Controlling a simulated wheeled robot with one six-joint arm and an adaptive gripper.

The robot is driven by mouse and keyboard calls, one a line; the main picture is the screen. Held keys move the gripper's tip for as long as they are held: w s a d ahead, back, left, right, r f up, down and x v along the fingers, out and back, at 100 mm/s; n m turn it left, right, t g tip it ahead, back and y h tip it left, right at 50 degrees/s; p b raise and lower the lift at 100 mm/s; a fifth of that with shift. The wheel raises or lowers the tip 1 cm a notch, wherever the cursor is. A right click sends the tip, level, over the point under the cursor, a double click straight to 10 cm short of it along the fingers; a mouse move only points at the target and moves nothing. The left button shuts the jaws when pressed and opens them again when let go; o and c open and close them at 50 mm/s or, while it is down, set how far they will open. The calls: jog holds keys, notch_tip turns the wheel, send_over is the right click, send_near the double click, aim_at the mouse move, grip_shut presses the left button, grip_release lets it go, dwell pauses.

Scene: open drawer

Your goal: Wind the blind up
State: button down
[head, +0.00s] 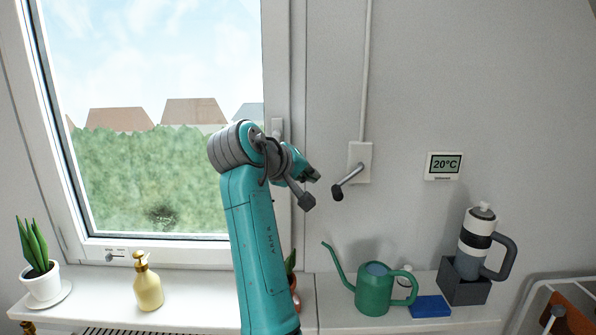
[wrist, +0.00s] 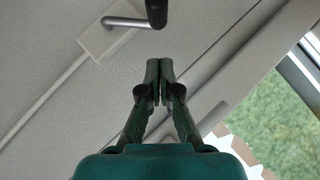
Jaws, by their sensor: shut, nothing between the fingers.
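The blind's crank (head: 349,179) sticks out from a white wall plate (head: 361,150) to the right of the window. Its grey arm points down and left and ends in a dark knob (head: 337,193). In the wrist view the crank arm (wrist: 128,22) and dark knob (wrist: 157,12) are at the top, past my fingertips. My gripper (head: 314,174) is left of the crank, apart from it. In the wrist view my gripper (wrist: 160,62) has its fingers together with nothing between them. No blind fabric shows over the visible window pane (head: 160,70).
A white conduit (head: 367,70) runs up from the plate. The wall around the crank is clear.

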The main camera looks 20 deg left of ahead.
aim_at(332, 189)
jog(key=shift+w+d+f, duration=0.4)
jog(key=shift+d+f, duration=0.4)
jog(key=shift+d, duration=0.05)
jog(key=shift+w+d+f, duration=0.4)
jog(key=shift+d+f, duration=0.4)
jog(key=f+n+h, duration=0.1)
jog(key=d+f+n+t+h, duration=0.1)
jog(key=d+f+t+h, duration=0.1)
jog(key=f, duration=0.1)
jog(key=shift+w+n, duration=0.3)
jog(key=shift+n, duration=0.1)
jog(key=shift+w+d+f+n+t+h, duration=0.15)
jog(key=shift+d+f+n+t+h, duration=0.1)
jog(key=shift+d+f+n+t, duration=0.25)
jog(key=shift+w+d+f+n+t+h, duration=0.25)
jog(key=shift+d+n+t+h, duration=0.1)
jog(key=shift+d, duration=0.3)
jog(key=shift+w+d+f+n+t+h, duration=0.1)
jog(key=shift+d+f+n+t+h, duration=0.1)
jog(key=shift+d+f+n+t, duration=0.25)
jog(key=shift+d, duration=0.2)
